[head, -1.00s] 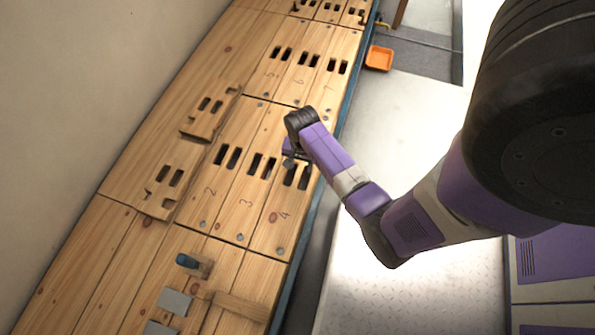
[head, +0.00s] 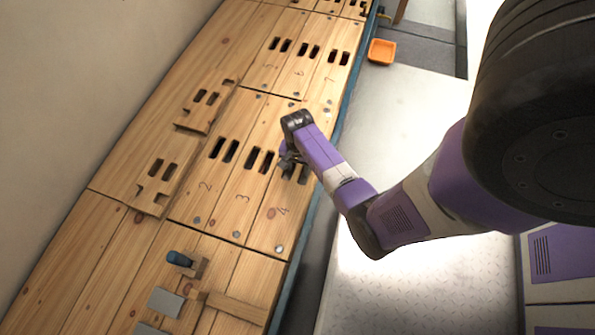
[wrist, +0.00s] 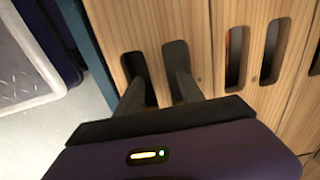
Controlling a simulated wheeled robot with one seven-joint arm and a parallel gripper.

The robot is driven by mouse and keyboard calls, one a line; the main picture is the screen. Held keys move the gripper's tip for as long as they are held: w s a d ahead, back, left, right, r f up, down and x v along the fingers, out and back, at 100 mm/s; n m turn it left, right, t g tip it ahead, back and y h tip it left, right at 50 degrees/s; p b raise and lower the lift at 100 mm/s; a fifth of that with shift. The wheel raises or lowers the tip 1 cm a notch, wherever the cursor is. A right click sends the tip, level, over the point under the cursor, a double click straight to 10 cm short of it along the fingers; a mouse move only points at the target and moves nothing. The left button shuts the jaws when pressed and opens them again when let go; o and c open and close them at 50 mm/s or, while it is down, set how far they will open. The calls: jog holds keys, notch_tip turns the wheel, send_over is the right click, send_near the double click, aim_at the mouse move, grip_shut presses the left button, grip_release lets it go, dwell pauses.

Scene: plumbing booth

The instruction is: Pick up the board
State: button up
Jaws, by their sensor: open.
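The wooden board marked 4 (head: 270,230) lies in the row of boards, at the edge by the blue rail, with two long slots. My gripper (head: 291,168) is over its slots in the head view and partly covers them. In the wrist view my gripper (wrist: 160,85) is open, one finger at each slot of the board (wrist: 133,25). The fingertips look to be at or just inside the slots; how deep I cannot tell. Nothing is held.
Boards 3 (head: 238,210) and 2 (head: 200,200) lie beside it, flush. Two notched wood pieces lie farther left. A blue-handled tool (head: 180,259) and grey plates (head: 165,302) lie nearer. An orange tray (head: 382,51) is on the floor.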

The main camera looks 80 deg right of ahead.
grip_shut()
jog(key=shift+r, duration=0.1)
dwell(1.2)
